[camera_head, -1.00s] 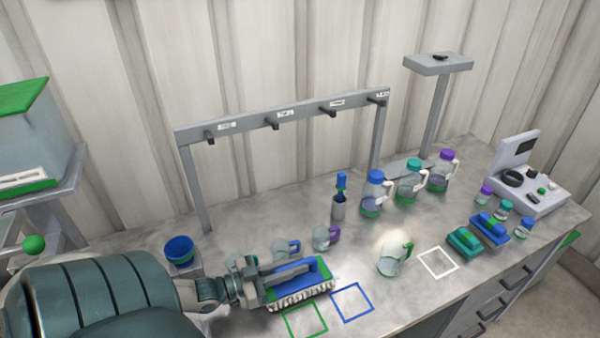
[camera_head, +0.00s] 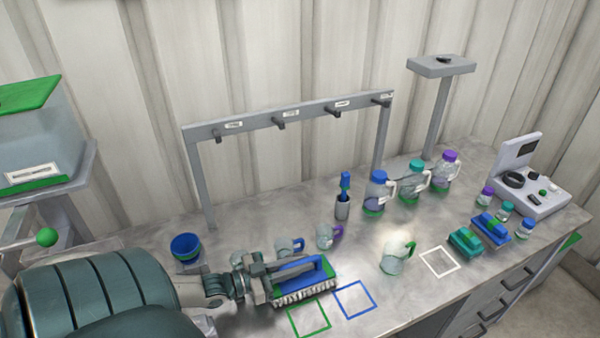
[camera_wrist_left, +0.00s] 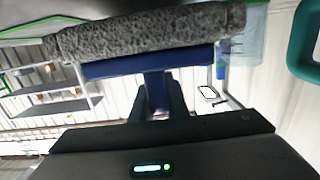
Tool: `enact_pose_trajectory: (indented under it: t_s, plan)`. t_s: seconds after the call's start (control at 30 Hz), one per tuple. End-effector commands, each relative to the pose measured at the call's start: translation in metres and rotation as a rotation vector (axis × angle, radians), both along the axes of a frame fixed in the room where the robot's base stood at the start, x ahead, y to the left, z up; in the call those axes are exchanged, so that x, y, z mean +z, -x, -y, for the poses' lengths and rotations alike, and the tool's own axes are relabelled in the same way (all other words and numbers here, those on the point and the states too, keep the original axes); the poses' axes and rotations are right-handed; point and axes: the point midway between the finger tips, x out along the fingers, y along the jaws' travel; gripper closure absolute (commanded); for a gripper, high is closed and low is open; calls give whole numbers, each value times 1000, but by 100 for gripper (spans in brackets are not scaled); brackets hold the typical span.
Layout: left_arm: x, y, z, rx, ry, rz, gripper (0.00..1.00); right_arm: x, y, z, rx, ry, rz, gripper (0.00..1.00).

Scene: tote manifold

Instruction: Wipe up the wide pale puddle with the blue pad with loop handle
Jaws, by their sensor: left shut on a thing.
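The blue pad with loop handle (camera_head: 312,281) has green ends and a fluffy grey underside. It is low over the front left of the bench; I cannot tell whether it touches the top. My left gripper (camera_head: 270,280) comes from the left and is shut on its handle. In the left wrist view the fingers (camera_wrist_left: 159,95) grip the handle below the blue body (camera_wrist_left: 145,63), and the grey fluff (camera_wrist_left: 150,30) shows above. I cannot make out the wide pale puddle's outline on the mottled, shiny bench. My right gripper is not in view.
A blue cup (camera_head: 186,247) and small mugs (camera_head: 328,236) stand behind the pad. A clear jug with a green handle (camera_head: 397,257) stands to its right. Green (camera_head: 308,321) and blue (camera_head: 354,299) outlined squares lie in front.

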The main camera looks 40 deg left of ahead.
Motion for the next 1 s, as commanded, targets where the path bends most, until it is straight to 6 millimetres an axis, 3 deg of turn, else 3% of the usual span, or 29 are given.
enact_pose_trajectory:
  t_s: [0.6, 1.0]
  plan:
    - [-2, -30, 13, 0, 3, 5, 100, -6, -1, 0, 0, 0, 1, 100]
    - [-2, -32, 13, 0, 3, 4, 100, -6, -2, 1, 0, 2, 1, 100]
